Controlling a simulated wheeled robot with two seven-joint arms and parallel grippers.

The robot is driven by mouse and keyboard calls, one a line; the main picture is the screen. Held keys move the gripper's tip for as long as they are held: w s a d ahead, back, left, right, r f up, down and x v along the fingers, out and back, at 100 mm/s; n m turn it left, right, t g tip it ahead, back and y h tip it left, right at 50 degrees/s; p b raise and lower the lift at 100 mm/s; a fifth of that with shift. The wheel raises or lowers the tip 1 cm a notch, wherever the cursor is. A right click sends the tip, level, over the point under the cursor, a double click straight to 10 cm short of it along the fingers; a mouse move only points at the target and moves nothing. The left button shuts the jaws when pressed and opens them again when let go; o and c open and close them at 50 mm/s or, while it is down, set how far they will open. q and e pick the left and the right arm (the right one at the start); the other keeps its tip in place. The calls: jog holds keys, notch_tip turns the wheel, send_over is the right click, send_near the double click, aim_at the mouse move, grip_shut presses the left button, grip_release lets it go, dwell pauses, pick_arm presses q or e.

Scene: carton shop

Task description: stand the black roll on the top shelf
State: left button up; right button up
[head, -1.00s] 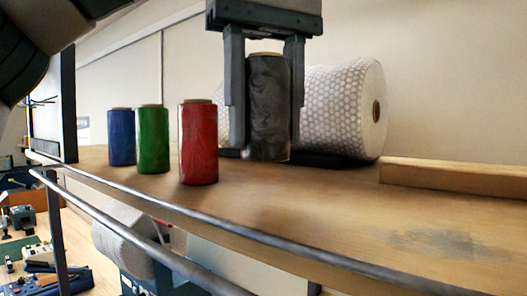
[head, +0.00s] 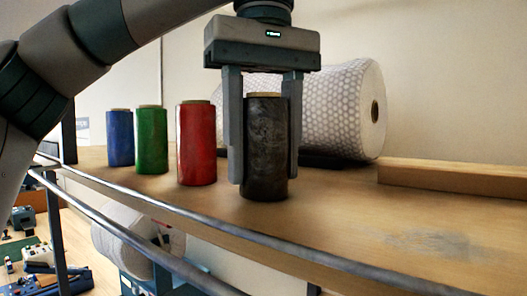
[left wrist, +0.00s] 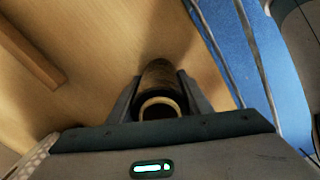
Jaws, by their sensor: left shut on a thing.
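The black roll (head: 265,150) is upright at the wooden top shelf (head: 340,215), to the right of the red roll. My left gripper (head: 264,175) comes down from above and is shut on the black roll, one finger on each side. In the left wrist view the black roll (left wrist: 160,76) shows between the fingers, its tan core end toward the camera. The roll's base appears to be at the shelf surface; I cannot tell for sure whether it touches. My right gripper is not in view.
Red (head: 196,145), green (head: 152,140) and blue (head: 120,138) rolls stand in a row to the left. A large bubble-wrap roll (head: 335,110) lies behind. A metal rail (head: 215,225) runs along the front edge. A wooden strip (head: 450,180) lies at right; the shelf before it is clear.

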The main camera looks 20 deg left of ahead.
pick_arm(q)
jog(key=shift+s, duration=0.15)
jog(key=o, duration=1.2)
jog(key=shift+f, duration=0.1)
jog(key=shift+r, duration=3.9)
